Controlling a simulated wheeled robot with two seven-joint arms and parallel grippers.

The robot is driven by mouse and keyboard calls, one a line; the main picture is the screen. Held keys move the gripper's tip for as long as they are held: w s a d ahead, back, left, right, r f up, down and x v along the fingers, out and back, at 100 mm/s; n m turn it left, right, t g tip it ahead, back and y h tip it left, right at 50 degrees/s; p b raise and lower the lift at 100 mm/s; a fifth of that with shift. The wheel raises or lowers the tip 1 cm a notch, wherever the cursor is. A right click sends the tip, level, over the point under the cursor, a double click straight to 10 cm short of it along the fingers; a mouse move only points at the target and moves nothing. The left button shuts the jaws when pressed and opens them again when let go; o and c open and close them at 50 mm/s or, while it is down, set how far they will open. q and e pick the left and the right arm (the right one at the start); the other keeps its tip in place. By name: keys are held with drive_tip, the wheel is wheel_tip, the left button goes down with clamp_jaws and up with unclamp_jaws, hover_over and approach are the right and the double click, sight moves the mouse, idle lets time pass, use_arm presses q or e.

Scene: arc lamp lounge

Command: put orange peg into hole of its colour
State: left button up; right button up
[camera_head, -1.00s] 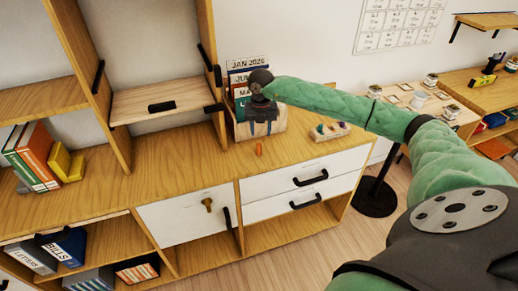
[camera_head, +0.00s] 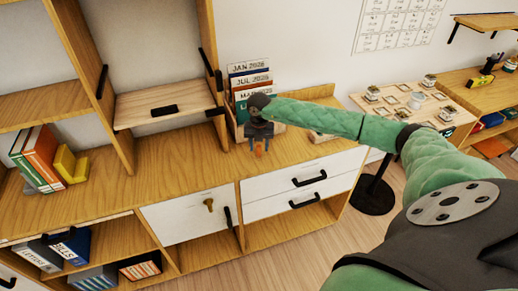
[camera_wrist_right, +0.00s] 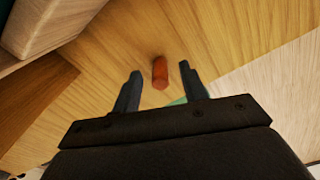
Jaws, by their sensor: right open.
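The orange peg (camera_head: 259,153) stands on the wooden cabinet top, close to its front edge. In the right wrist view the orange peg (camera_wrist_right: 160,72) shows as a short cylinder between and a little beyond the fingertips. My right gripper (camera_head: 259,149) is open above the peg, with a finger on either side; it also shows in the right wrist view (camera_wrist_right: 161,82). I cannot tell whether the fingers touch it. The peg board (camera_head: 325,134) is mostly hidden behind my right arm, so its holes do not show. My left gripper is in neither view.
A wooden box of calendar cards (camera_head: 250,85) stands just behind the gripper. A shelf unit with a wooden drop panel (camera_head: 165,103) rises at the left. White drawers (camera_head: 305,185) are below the cabinet top. The top left of the peg is clear.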

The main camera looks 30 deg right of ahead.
drive_tip(key=shift+f, duration=0.2)
drive_tip(key=shift+c, duration=0.2)
clamp_jaws()
drive_tip(key=shift+r, duration=0.1)
